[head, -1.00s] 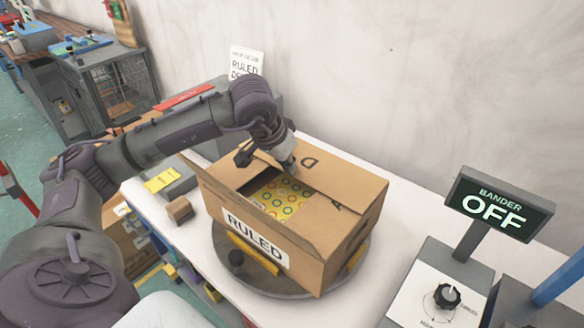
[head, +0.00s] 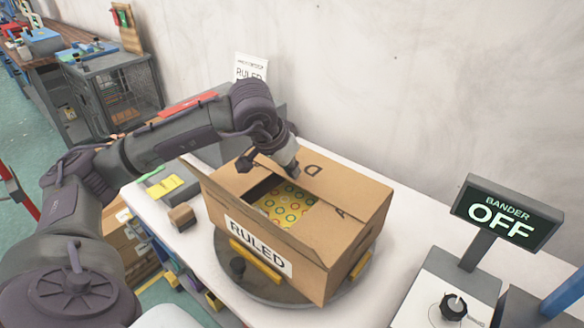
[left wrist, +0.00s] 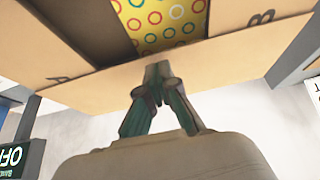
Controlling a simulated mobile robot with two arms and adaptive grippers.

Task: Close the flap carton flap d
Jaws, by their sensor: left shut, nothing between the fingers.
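The brown flap carton (head: 305,262), marked RULED, stands on a round turntable (head: 290,296). Flap D (head: 330,180), with its letter upside down, is on the carton's far side. I cannot tell whether it lies fully flat. The side flap marked A (head: 350,218) is folded inward. In the left wrist view, flap A (left wrist: 85,85) and flap B (left wrist: 270,35) show on either side of a gap with ring-patterned contents (left wrist: 165,22). My left gripper (head: 289,172) is shut and empty at flap D; its fingertips (left wrist: 157,75) point at the carton top. Contact is unclear.
A bander display reading OFF (head: 505,215) and a control box with a knob (head: 452,305) stand at the right. A small brown block (head: 181,218) and yellow notes (head: 165,187) lie left of the carton. A white wall is behind the table.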

